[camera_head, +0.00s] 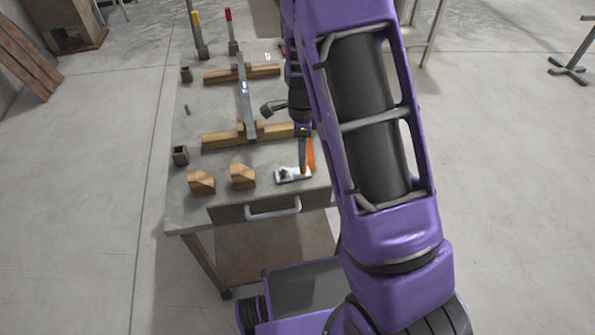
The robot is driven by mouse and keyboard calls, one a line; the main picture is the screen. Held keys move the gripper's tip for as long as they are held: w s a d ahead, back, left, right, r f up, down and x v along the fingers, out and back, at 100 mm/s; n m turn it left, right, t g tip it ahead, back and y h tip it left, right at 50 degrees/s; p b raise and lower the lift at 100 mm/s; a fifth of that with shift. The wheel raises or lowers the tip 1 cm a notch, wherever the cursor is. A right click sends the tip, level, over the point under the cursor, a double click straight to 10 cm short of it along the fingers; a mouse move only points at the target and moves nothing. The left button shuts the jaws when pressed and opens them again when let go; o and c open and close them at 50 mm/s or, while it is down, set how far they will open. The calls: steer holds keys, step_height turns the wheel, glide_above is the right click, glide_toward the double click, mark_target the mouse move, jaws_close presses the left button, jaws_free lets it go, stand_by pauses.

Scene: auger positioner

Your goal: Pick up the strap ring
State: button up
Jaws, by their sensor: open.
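My gripper (307,168) points down over the front right part of the workbench (189,215), with orange fingers. Its jaws are open. A small white and dark piece (291,176) lies on the bench top near the front edge, just below and left of the fingertips. It may be the strap ring, but it is too small to tell its shape. The fingers overlap its right end in the picture, and I cannot tell whether they touch it. My purple arm hides the right side of the bench.
Two wooden angled blocks (201,182) (242,176) stand left of the white piece. A metal bar (244,98) rests across two wooden supports (222,139) behind. A drawer handle (273,212) juts from the bench front. Upright tools with yellow (195,19) and red (228,14) tops stand at the back.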

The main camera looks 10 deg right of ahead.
mark_target(299, 172)
steer(key=shift+d+f+b, duration=0.2)
steer(key=shift+f+b, duration=0.3)
steer(key=shift+f, duration=2.6)
steer(key=shift+c, duration=0.2)
jaws_close()
